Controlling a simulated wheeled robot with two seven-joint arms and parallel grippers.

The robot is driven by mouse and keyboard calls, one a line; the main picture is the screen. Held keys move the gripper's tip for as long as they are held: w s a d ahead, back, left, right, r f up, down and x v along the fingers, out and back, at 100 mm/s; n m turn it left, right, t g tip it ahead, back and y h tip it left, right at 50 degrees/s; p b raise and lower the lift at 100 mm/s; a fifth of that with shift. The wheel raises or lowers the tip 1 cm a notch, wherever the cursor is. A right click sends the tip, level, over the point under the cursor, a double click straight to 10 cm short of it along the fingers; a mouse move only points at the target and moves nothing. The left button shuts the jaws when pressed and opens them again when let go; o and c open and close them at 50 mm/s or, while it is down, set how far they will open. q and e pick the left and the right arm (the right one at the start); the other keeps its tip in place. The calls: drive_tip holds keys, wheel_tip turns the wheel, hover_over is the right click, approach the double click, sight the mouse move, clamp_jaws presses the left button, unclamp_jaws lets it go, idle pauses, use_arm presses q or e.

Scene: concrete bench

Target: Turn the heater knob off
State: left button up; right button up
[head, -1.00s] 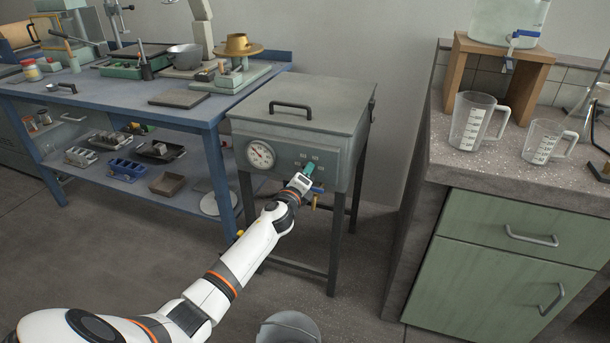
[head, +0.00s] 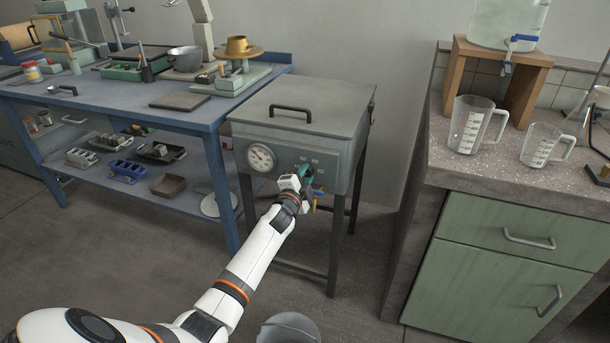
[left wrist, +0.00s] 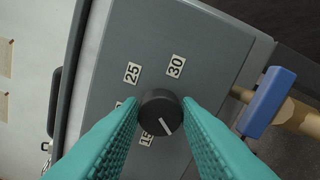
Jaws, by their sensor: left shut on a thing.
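The heater is a grey-green metal box (head: 290,140) on dark legs, with a hinged lid and a round dial gauge (head: 260,157) on its front. Its black round knob (left wrist: 160,112) has a white pointer line and shows in the left wrist view. The pointer faces down and slightly right there, beside the "15" label (left wrist: 146,139). Labels "25" and "30" are readable; another is partly hidden by a finger. My left gripper (head: 306,173) is at the heater's front panel, its teal fingers closed on both sides of the knob. In the head view the gripper hides the knob.
A blue-handled tap (left wrist: 266,101) sits beside the knob, close to the right finger in the left wrist view. A blue workbench (head: 215,110) stands left, a green cabinet with a stone top (head: 500,230) right. A grey bucket (head: 288,328) is on the floor.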

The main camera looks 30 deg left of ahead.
use_arm(q)
drive_tip(key=shift+f+n, duration=0.1)
drive_tip(key=shift+n, duration=0.9)
use_arm(e)
drive_tip(key=shift+s+f, duration=0.1)
drive_tip(key=shift+f, duration=0.9)
use_arm(q)
drive_tip(key=o, duration=1)
drive_tip(key=shift+s+p, duration=0.25)
drive_tip(key=shift+p, duration=0.05)
drive_tip(key=p+v, duration=0.2)
drive_tip(key=v, duration=0.9)
drive_tip(key=shift+s, duration=0.3)
use_arm(e)
wheel_tip(320, 180, down, 8)
drive_tip(key=s, duration=0.2)
drive_tip(key=shift+g, duration=0.3)
drive_tip(key=shift+d+r, duration=0.1)
